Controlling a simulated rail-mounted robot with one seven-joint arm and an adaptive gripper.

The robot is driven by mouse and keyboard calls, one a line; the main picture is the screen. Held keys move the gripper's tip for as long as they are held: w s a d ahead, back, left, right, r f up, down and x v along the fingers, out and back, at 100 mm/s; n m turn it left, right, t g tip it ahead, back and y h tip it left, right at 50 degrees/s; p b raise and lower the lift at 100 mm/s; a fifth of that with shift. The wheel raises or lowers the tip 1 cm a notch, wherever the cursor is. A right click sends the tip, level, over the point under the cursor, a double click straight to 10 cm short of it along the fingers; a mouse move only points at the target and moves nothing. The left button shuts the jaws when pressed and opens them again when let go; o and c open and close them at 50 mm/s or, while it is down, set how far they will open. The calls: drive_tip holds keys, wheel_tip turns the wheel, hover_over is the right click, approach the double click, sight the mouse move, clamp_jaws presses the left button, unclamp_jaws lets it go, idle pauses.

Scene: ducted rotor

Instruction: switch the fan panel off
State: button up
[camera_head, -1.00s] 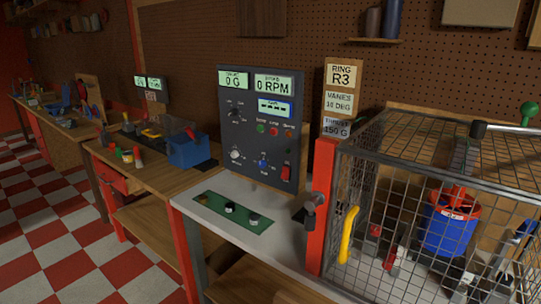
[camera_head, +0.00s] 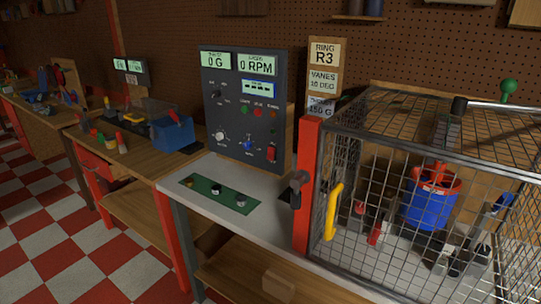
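The fan panel (camera_head: 237,105) is a dark upright box at the back of the white-topped bench. Its lit displays read 0 G (camera_head: 216,61) and 0 RPM (camera_head: 257,64), with a smaller lit display below them. A red switch (camera_head: 271,153) sits at its lower right; I cannot tell its position. A white knob (camera_head: 220,135) and a blue knob (camera_head: 248,145) are on its lower part. The blue ducted rotor (camera_head: 431,204) with a red top stands inside the wire cage. My gripper is not in view.
A wire cage (camera_head: 372,165) with a red post (camera_head: 308,185) and yellow handle (camera_head: 333,211) fills the right side. A green board (camera_head: 217,194) with small round parts lies before the panel. A wooden bench (camera_head: 130,160) with a blue bin stands left.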

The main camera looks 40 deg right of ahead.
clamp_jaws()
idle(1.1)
